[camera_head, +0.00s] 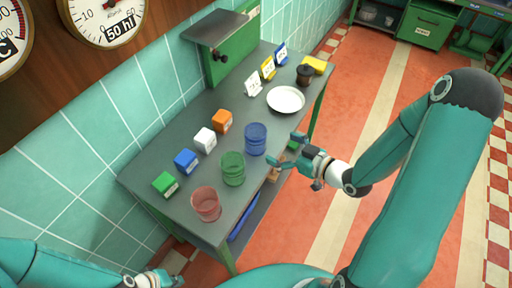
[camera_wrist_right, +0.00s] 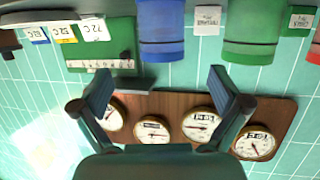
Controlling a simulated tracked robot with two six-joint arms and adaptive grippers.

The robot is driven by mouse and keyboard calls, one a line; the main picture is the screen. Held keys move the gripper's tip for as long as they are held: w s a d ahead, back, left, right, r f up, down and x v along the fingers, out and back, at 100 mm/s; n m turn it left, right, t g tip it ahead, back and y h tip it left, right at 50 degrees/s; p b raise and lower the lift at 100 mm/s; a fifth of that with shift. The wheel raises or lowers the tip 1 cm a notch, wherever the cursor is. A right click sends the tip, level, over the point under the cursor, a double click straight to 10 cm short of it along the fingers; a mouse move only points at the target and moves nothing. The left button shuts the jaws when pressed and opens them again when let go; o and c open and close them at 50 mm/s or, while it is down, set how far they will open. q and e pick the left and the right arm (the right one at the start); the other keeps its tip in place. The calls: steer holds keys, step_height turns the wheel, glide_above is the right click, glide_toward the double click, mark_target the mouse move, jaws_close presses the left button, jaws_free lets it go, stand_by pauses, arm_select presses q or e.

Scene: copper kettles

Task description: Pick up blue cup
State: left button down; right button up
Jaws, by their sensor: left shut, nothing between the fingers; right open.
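The blue cup (camera_head: 255,139) stands upright on the grey table, at the back of a row with a green cup (camera_head: 232,169) and a red cup (camera_head: 206,204). My right gripper (camera_head: 287,149) is open and empty, just right of the blue cup and apart from it. In the right wrist view the blue cup (camera_wrist_right: 161,30) appears upside down beyond the open fingers (camera_wrist_right: 160,85), beside the green cup (camera_wrist_right: 252,32). My left gripper (camera_head: 160,279) is shut and empty at the bottom edge of the head view, away from the cups; its tips are partly cut off.
Green, blue (camera_head: 186,161), white and orange (camera_head: 222,121) boxes line the wall side of the table. A white plate (camera_head: 285,99), a dark pot (camera_head: 304,74), small cards and a yellow item (camera_head: 318,65) stand farther back. The floor (camera_head: 330,130) right of the table is open.

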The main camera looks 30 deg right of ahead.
glide_toward(248, 130)
steer(key=shift+w+f, duration=0.65)
steer(key=shift+f, duration=0.3)
steer(key=w, duration=0.1)
steer(key=w+a+p, duration=0.1)
steer(key=w, duration=0.1)
steer(key=w+p, duration=0.1)
steer(key=shift+w+a, duration=0.15)
steer(key=shift+a, duration=0.25)
steer(key=shift+w+a+f, duration=0.1)
steer(key=shift+w+f, duration=0.1)
steer(key=shift+w, duration=0.2)
steer(key=c, duration=1.3)
steer(key=shift+o, duration=0.2)
steer(key=shift+r, duration=0.15)
